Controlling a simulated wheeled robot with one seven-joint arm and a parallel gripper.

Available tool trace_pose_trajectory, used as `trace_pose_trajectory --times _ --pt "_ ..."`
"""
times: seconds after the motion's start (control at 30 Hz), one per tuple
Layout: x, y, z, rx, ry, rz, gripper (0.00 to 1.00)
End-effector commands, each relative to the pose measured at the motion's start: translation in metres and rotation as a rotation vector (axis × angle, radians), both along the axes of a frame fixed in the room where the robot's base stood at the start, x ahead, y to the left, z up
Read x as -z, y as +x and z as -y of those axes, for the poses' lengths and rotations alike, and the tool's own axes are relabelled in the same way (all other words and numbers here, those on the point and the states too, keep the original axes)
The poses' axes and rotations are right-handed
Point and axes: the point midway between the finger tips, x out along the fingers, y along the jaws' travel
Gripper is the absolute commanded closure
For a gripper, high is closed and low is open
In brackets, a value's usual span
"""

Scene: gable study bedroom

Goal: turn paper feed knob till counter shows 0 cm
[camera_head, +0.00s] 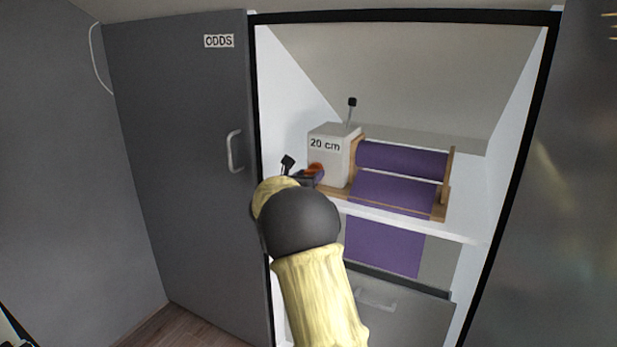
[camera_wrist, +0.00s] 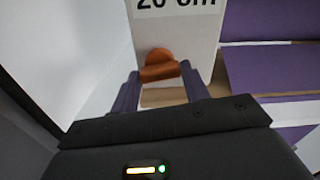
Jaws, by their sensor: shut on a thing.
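The paper feeder, a pale box (camera_head: 332,157) with a wooden roll frame, stands on a white shelf in the cupboard. Its counter (camera_head: 325,144) reads 20 cm; in the wrist view the counter (camera_wrist: 176,4) is cut off at the top. The orange-brown paper feed knob (camera_head: 315,169) is on the box's front, low down, and shows in the wrist view (camera_wrist: 159,66). My gripper (camera_wrist: 160,84) is shut on the knob, its two purple-grey fingers on either side of it. In the head view my arm partly hides the gripper.
A purple paper roll (camera_head: 402,160) lies in the frame, and its sheet (camera_head: 384,247) hangs over the shelf's front edge. A lever (camera_head: 351,108) sticks up behind the box. An open grey door (camera_head: 185,200) marked ODDS stands left; the white cupboard wall is close beside my gripper.

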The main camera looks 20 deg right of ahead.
Motion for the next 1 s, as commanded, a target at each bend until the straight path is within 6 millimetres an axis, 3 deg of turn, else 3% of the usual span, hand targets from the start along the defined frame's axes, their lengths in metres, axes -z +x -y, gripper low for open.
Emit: trace_pose_trajectory --times 1.0 --pt "-0.0015 0.0003 -0.0010 -0.004 -0.583 -0.751 0.77"
